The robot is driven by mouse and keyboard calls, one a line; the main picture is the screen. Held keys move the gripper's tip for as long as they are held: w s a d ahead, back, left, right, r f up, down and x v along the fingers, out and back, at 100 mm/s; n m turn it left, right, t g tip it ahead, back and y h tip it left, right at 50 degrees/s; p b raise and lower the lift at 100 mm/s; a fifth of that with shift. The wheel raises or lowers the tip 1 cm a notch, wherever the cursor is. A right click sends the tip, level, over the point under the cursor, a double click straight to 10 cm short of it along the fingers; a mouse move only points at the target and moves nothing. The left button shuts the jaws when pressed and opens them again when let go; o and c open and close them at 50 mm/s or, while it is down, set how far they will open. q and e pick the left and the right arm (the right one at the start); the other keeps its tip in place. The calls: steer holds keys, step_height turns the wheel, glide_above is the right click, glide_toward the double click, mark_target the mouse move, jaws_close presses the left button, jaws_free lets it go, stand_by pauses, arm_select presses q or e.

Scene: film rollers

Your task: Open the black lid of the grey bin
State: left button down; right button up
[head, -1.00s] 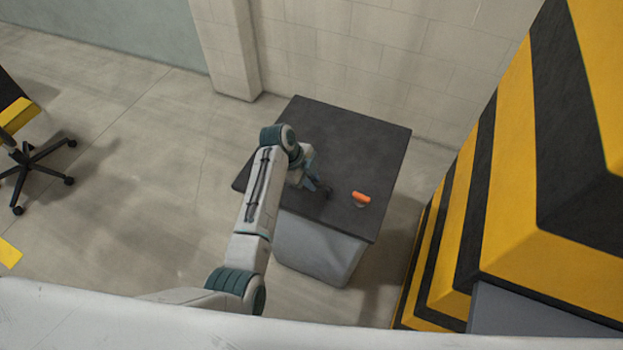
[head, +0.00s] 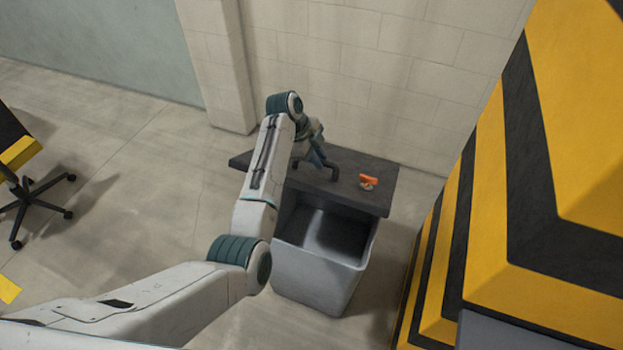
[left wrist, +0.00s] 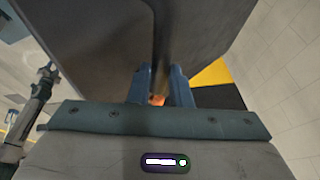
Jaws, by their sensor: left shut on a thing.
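The grey bin (head: 315,280) stands on the floor by the wall, and its dark inside shows through the open front of its top. Its black lid (head: 350,195) is partly raised and tilted up towards the wall. My left gripper (head: 324,166) is shut on the dark handle (head: 333,172) on top of the lid. The left wrist view shows the gripper's two blue fingers (left wrist: 160,88) close to the lid's dark surface (left wrist: 85,40).
A small orange object (head: 368,181) is on the lid, right of the handle. A yellow-and-black striped block (head: 570,130) stands close on the right. A chair (head: 30,185) is at the far left. The floor between chair and bin is clear.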

arm_select(q)
steer(key=w+r, duration=0.1)
steer(key=w+d+r, duration=0.1)
steer(key=shift+w+r, duration=0.3)
steer(key=shift+w, duration=0.1)
arm_select(e)
steer(key=shift+a+f, duration=0.2)
steer(key=shift+a, duration=0.15)
arm_select(q)
steer(key=c, duration=1.5)
jaws_free()
steer(key=shift+f, duration=0.1)
steer(key=shift+c, duration=0.2)
steer(key=shift+o, duration=1.1)
steer(key=shift+w+f, duration=0.15)
steer(key=shift+w, duration=0.1)
steer(key=shift+w+d, duration=0.1)
steer(key=shift+w, duration=0.05)
arm_select(e)
steer(key=shift+w+d, duration=0.25)
steer(key=shift+s, duration=0.15)
